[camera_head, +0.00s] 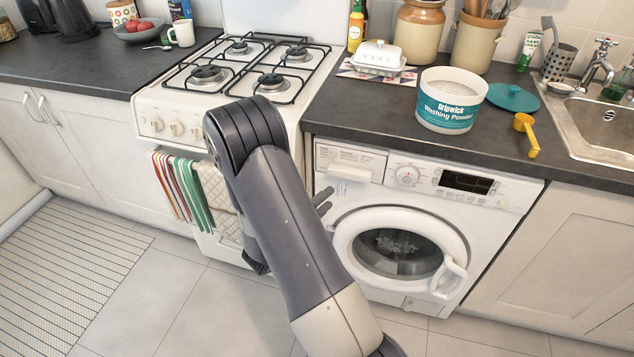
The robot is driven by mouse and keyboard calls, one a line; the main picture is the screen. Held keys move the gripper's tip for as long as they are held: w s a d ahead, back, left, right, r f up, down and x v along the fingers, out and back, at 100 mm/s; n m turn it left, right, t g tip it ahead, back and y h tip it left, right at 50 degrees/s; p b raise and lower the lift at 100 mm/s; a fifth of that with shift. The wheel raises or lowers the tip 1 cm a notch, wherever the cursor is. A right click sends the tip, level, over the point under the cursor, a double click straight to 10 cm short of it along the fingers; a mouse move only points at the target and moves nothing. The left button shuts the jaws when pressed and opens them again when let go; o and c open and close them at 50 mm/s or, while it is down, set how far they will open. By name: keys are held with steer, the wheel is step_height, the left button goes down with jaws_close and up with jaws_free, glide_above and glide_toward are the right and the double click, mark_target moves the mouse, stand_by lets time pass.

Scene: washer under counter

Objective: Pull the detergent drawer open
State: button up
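The white washing machine (480,218) stands under the counter, with its round door shut. The detergent drawer (350,162) is at the upper left of its front, with printed text on its face. It looks flush with the panel, so shut. My arm reaches up from the bottom of the picture and bends in front of the stove. My gripper (325,200) shows only as two dark fingertips past the arm's right edge, just below and left of the drawer. The tips look apart, with nothing seen between them. The rest of the gripper is hidden behind my arm.
The stove (165,118) with hanging towels (182,190) stands left of the washer. On the dark counter (370,115) above are a washing powder tub (448,112), its teal lid (513,97) and a yellow scoop (526,133).

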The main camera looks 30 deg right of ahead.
mark_target(349, 177)
steer(key=shift+n, duration=0.4)
steer(key=x, duration=0.7)
steer(key=w+x, duration=0.1)
steer(key=x, duration=0.2)
steer(key=shift+w+f, duration=0.15)
steer(key=shift+c, duration=0.3)
steer(key=shift+f, duration=0.1)
jaws_close()
